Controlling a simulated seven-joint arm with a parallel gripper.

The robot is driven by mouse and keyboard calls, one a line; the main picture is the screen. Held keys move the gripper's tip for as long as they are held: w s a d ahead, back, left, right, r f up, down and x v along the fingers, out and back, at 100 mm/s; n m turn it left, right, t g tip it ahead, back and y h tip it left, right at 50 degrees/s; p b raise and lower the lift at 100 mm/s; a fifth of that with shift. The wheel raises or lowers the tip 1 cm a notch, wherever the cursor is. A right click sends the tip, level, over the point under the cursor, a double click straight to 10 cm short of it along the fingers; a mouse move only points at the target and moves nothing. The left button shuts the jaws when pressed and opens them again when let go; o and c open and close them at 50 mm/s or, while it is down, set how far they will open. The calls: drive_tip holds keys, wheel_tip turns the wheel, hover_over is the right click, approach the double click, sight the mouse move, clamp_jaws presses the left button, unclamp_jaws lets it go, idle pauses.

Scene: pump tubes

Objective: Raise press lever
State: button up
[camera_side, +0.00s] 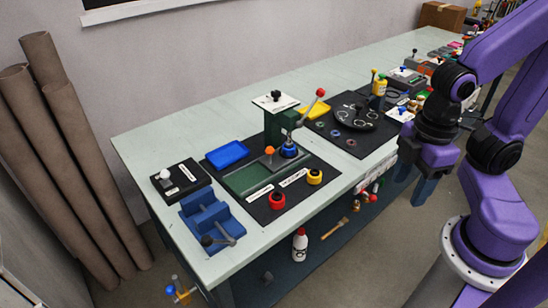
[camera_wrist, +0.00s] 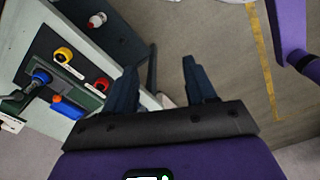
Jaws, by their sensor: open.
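The green press (camera_side: 279,124) stands on a black mat on the bench in the side view, with a white plate on top. Its lever (camera_side: 308,108) slants up to the right from the press and ends in a red ball (camera_side: 320,92). A blue round part (camera_side: 289,150) sits under the press head; it also shows in the wrist view (camera_wrist: 40,76). My gripper (camera_side: 412,186) is open and empty, pointing down in front of the bench's front edge, well to the right of the press. Its two fingers also show in the wrist view (camera_wrist: 160,70). I cannot make out the lever there.
Red (camera_side: 277,200) and yellow (camera_side: 314,176) round parts lie before the press. A blue tray (camera_side: 227,154) and blue vise (camera_side: 208,220) are left, a black turntable (camera_side: 356,113) right. A lower shelf (camera_side: 290,265) holds a white bottle (camera_side: 300,245). Space around my gripper is clear.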

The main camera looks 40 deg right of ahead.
idle(0.3)
drive_tip(key=w+a+r+m, duration=0.2)
drive_tip(key=w+m, duration=0.2)
drive_tip(key=w, duration=0.2)
drive_tip(key=w+a+r+m, duration=0.2)
drive_tip(key=w+m, duration=0.2)
drive_tip(key=w, duration=0.2)
wheel_tip(320, 180, up, 3)
drive_tip(key=m+y, duration=0.4)
drive_tip(key=m, duration=1.7)
hover_over(318, 97)
drive_tip(key=d, duration=0.6)
drive_tip(key=shift+t, duration=0.4)
drive_tip(key=x, duration=1.6)
drive_tip(key=shift+s+a+f, duration=0.15)
drive_tip(key=shift+s+f, duration=0.2)
drive_tip(key=shift+s, duration=0.05)
